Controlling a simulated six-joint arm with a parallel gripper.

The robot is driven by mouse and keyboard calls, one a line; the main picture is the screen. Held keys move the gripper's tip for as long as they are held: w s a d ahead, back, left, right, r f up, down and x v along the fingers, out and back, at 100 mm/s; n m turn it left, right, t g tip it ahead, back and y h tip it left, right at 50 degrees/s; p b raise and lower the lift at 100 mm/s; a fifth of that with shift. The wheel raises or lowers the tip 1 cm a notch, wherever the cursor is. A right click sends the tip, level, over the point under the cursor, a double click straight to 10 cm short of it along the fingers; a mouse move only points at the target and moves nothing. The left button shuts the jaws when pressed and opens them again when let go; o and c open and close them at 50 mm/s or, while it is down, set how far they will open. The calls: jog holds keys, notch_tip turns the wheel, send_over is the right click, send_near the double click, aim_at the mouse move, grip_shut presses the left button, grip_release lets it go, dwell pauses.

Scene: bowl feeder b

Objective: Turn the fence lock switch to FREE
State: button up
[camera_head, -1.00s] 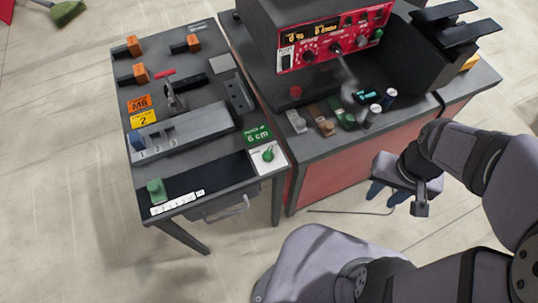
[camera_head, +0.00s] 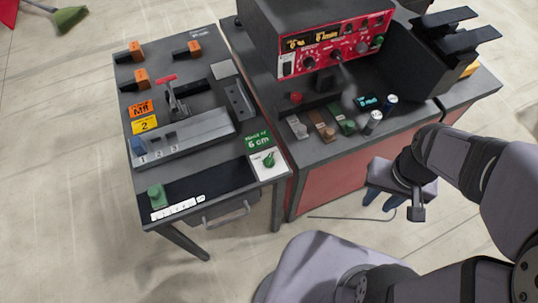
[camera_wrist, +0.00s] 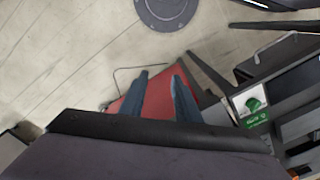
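A green rotary knob (camera_head: 268,159) sits on a white plate at the right front corner of the left table, below a green "6 cm" label (camera_head: 258,140). It looks like the fence lock switch, but the plate's lettering is too small to read, so its setting cannot be told. The knob also shows at the right of the wrist view (camera_wrist: 254,104). My gripper (camera_head: 381,199) hangs in front of the red cabinet, to the right of and apart from the knob. In the wrist view its two blue fingers (camera_wrist: 159,97) are parted with nothing between them.
A green block (camera_head: 156,196) sits on a dark strip at the table's front left. A grey rail (camera_head: 185,137) and a red-handled clamp (camera_head: 173,95) stand behind. A drawer handle (camera_head: 227,214) juts out below. The red-fronted control box (camera_head: 335,42) stands on the right bench.

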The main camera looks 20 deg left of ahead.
jog(key=s+a+f+n+g, duration=0.2)
jog(key=s+a+f+n, duration=0.1)
jog(key=a, duration=0.3)
jog(key=t+p, duration=0.1)
jog(key=t, duration=0.1)
send_over(269, 158)
jog(key=shift+s+f, duration=0.1)
jog(key=shift+f, duration=0.05)
jog(key=shift+w+a+r+m, duration=0.2)
jog(key=shift+r+m, duration=0.05)
jog(key=shift+m, duration=0.15)
jog(key=m, duration=0.2)
jog(key=shift+s+d+m, duration=0.2)
jog(key=shift+m, duration=0.2)
jog(key=shift+f, duration=0.15)
jog(key=shift+f+p, duration=1)
jog(key=shift+f, duration=2.55)
